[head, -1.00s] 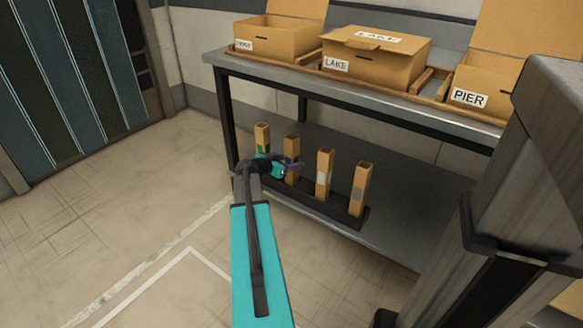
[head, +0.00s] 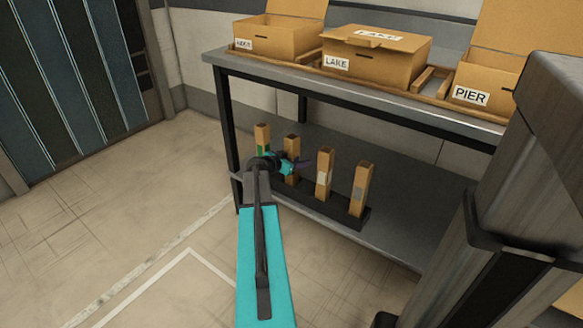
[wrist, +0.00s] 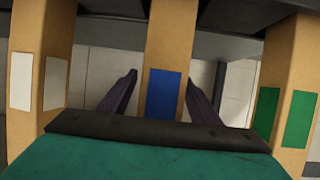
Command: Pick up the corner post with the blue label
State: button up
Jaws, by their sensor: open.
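The corner post with the blue label (wrist: 163,92) stands in the middle of the wrist view, its blue label facing the camera. My gripper (wrist: 163,80) is open, one dark finger on each side of this post, with a gap showing on both sides. In the head view, the second post from the left (head: 291,143) stands upright on the lower shelf. My gripper (head: 302,163) is in front of it and covers its middle, so its label is hidden there.
The upper shelf (head: 340,83) runs above and bears open and closed boxes.

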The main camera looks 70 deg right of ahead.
aim_at(298, 139)
jog(key=shift+c, duration=0.4)
jog(key=c, duration=1.1)
jog(key=shift+r, duration=0.15)
jog(key=shift+c, duration=0.2)
notch_tip(298, 139, up, 10)
jog(key=p, duration=0.2)
jog(key=shift+p, duration=0.35)
